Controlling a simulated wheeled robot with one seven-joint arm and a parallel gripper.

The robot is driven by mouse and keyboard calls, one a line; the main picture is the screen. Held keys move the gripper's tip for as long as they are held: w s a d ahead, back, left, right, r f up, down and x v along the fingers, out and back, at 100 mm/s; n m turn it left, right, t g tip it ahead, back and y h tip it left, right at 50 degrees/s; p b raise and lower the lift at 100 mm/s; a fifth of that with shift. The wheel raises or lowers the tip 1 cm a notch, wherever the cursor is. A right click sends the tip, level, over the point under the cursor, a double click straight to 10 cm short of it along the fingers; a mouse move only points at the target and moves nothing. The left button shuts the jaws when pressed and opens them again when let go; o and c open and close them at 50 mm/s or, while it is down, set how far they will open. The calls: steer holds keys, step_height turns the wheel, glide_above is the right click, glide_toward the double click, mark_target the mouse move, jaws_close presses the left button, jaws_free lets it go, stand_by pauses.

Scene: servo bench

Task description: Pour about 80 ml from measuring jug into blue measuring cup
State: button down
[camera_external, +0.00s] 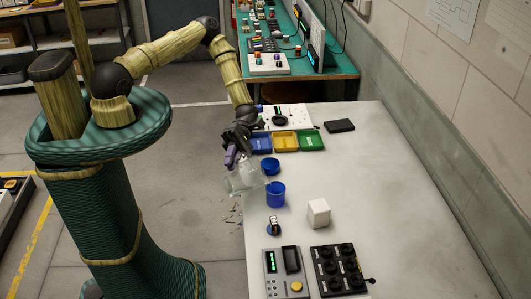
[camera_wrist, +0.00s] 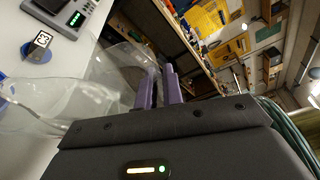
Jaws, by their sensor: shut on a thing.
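The clear measuring jug (camera_external: 243,181) is held at the table's left edge, tilted with its mouth toward the right. It also fills the left of the wrist view (camera_wrist: 85,95). My gripper (camera_external: 231,157) is shut on the jug; its purple fingers (camera_wrist: 160,85) show in the wrist view. The blue measuring cup (camera_external: 276,196) stands upright on the table, just right of the jug's mouth. A second, lower blue container (camera_external: 270,166) stands behind it. I cannot make out the liquid level in the jug or the cup's inside.
Blue, yellow (camera_external: 285,141) and green bins stand behind the cups. A white block (camera_external: 318,213), a small tagged item on a blue disc (camera_external: 273,227), a device with a green display (camera_external: 285,275) and a black knob panel (camera_external: 340,269) are nearer. The table's right side is clear.

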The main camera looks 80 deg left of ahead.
mark_target(222, 176)
steer(key=shift+w+r+n, duration=0.3)
steer(key=shift+w+r, duration=0.05)
steer(key=shift+r, duration=0.05)
stand_by(0.9)
steer(key=s+f+m, duration=0.2)
steer(key=shift+s+d+f+t, duration=0.15)
steer(key=shift+f+t, duration=0.2)
steer(key=shift+t, duration=0.05)
steer(key=shift+f, duration=0.2)
steer(key=shift+s+f+m+t+y, duration=0.4)
steer(key=shift+s+f+m+y, duration=0.1)
steer(key=shift+s+f+m, duration=0.5)
steer(key=shift+f+m, duration=0.3)
steer(key=shift+f, duration=0.1)
steer(key=shift+f, duration=0.15)
stand_by(0.8)
steer(key=s+f+m+t+y+b, duration=0.1)
steer(key=s+f+m+t+b, duration=0.1)
steer(key=s+f+m+t, duration=0.2)
steer(key=shift+s+d+f+m, duration=0.25)
steer(key=shift+s+f+m, duration=0.7)
steer(key=shift+f, duration=0.6)
